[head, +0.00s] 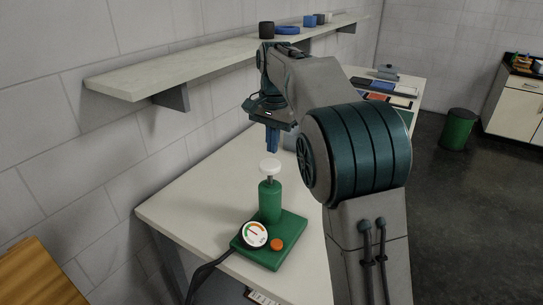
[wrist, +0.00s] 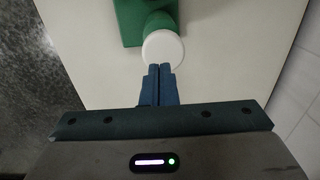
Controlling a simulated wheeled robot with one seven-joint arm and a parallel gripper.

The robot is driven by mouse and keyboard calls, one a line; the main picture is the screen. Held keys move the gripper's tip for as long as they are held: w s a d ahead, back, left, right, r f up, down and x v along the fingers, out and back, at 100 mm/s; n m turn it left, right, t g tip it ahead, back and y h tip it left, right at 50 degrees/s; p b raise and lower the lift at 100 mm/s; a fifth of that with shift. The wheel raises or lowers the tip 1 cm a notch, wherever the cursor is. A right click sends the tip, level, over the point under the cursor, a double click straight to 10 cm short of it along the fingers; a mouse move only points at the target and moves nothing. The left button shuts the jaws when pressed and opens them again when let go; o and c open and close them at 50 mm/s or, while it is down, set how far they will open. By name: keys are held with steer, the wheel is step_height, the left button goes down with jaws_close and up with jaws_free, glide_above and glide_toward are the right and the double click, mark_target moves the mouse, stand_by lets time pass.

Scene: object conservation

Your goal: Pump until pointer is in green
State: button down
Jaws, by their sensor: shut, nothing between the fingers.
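A green pump (head: 270,201) with a white round knob (head: 270,167) on top stands upright on a green base plate (head: 262,262) on the table. A round gauge (head: 256,235) with a coloured scale sits on the base; its pointer is too small to read surely. An orange button (head: 277,245) is beside the gauge. My gripper (head: 272,147) is shut and empty, with its blue fingers pointing down above the knob and apart from it. In the wrist view the white knob (wrist: 163,49) shows just beyond the fingertips (wrist: 160,70).
The white table (head: 185,210) is clear to the left of the pump. A wall shelf (head: 190,68) with small objects runs behind my arm. A dark hose (head: 208,268) leads off the table's front edge. Coloured panels (head: 385,92) lie at the far end.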

mark_target(275, 165)
step_height(275, 165, up, 6)
steer(key=shift+f, duration=0.15)
stand_by(3.3)
steer(key=s+d+f+n+t, duration=0.1)
steer(key=s+d, duration=0.3)
steer(key=s, duration=0.2)
steer(key=s+d+f+n, duration=0.1)
steer(key=s+d+n, duration=0.1)
steer(key=s+d, duration=0.35)
steer(key=s+d+f+n+t, duration=0.1)
steer(key=s+f+n, duration=0.1)
steer(key=s+f, duration=0.4)
steer(key=s+d+f+n+t, duration=0.1)
steer(key=s+f, duration=0.5)
steer(key=s, duration=0.6)
steer(key=shift+s+n, duration=0.25)
steer(key=shift+n, duration=0.25)
steer(key=shift+f, duration=0.1)
